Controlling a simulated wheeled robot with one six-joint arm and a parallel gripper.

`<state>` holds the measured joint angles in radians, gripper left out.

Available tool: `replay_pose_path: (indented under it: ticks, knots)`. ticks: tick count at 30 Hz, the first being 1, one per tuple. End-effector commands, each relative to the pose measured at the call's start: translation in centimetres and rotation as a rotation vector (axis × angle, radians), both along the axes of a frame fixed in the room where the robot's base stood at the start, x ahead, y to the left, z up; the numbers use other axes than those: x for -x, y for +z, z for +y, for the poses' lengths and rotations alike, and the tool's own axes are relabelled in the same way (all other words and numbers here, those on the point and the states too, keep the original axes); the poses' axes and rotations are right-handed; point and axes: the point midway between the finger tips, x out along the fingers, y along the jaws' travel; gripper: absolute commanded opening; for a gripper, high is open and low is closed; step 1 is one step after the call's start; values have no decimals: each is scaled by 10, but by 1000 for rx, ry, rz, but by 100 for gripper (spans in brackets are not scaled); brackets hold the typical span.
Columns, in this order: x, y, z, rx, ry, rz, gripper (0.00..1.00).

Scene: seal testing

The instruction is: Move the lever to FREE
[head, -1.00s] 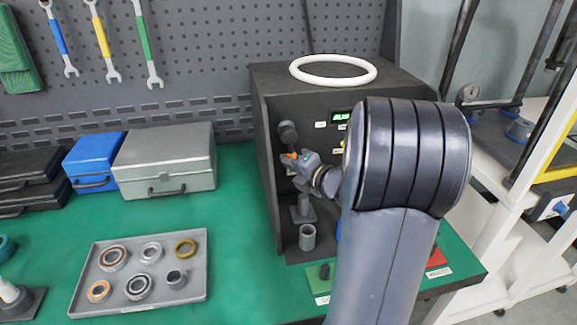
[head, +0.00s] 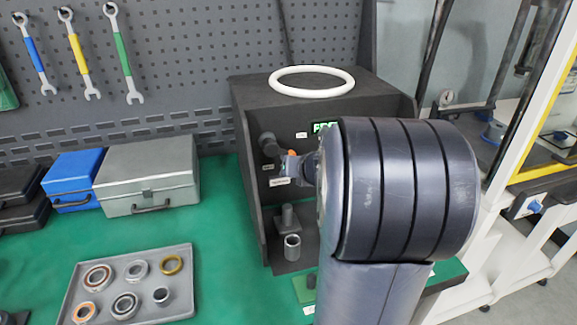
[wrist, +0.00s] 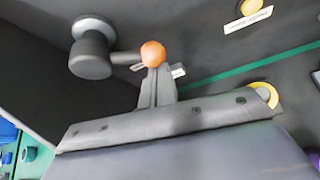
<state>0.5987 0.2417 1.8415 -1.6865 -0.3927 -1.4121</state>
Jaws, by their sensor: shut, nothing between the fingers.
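The lever has a dark round hub (head: 268,144) on the back panel of the black test box (head: 252,105), and an orange knob (head: 291,153) at its end. In the wrist view the lever's hub (wrist: 90,56) is at upper left and its arm points right to the orange knob (wrist: 153,54). My gripper (wrist: 157,76) is shut and empty, its fingertips right at the knob; I cannot tell if they touch. In the head view my gripper (head: 296,167) is partly hidden by my arm. A green display (head: 325,127) is partly covered; its visible letters seem to begin "FR".
A white ring (head: 312,82) lies on top of the box. A metal post (head: 287,216) and a hollow cylinder (head: 292,247) stand inside. A tray (head: 188,290) of rings and a grey case (head: 147,181) are at left. Green bench between is clear.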

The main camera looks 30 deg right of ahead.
Motion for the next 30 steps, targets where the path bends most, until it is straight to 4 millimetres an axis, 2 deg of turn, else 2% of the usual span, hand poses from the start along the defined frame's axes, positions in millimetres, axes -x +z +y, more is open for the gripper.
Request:
replay_pose_path:
  ticks: [7, 18, 30]
  knots:
    - [1, 15, -6, 205, 2, 57, 0]
    - [3, 26, -11, 204, 1, 58, 0]
    - [3, 29, -12, 202, 1, 58, 0]
